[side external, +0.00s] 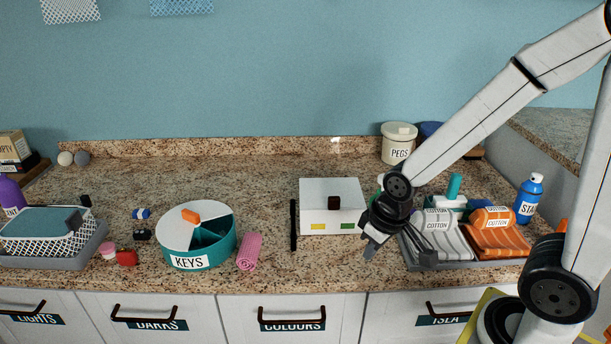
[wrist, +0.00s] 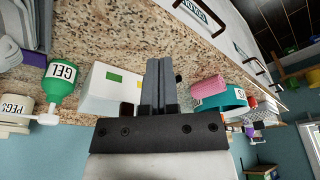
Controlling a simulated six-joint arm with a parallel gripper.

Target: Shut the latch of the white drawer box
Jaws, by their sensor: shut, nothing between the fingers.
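The white drawer box (side external: 318,191) stands on the granite counter, with a yellow and a green patch low on its front. A small dark block (side external: 334,203), perhaps the latch, sits at its top front edge; whether it is shut I cannot tell. My gripper (side external: 369,251) is just right of the box's front, pointing down toward the counter, shut and empty. In the wrist view my gripper's fingers (wrist: 161,80) lie together beside the white drawer box (wrist: 98,97). They hide part of it, and the dark block (wrist: 127,109) shows near their base.
A dark rod (side external: 293,225) lies left of the box. Further left are a pink roll (side external: 249,252) and a teal KEYS tub (side external: 190,262). A grey tray of towels (side external: 430,264) is close at right. A green GEL bottle (wrist: 63,88) stands by the box. Counter in front is clear.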

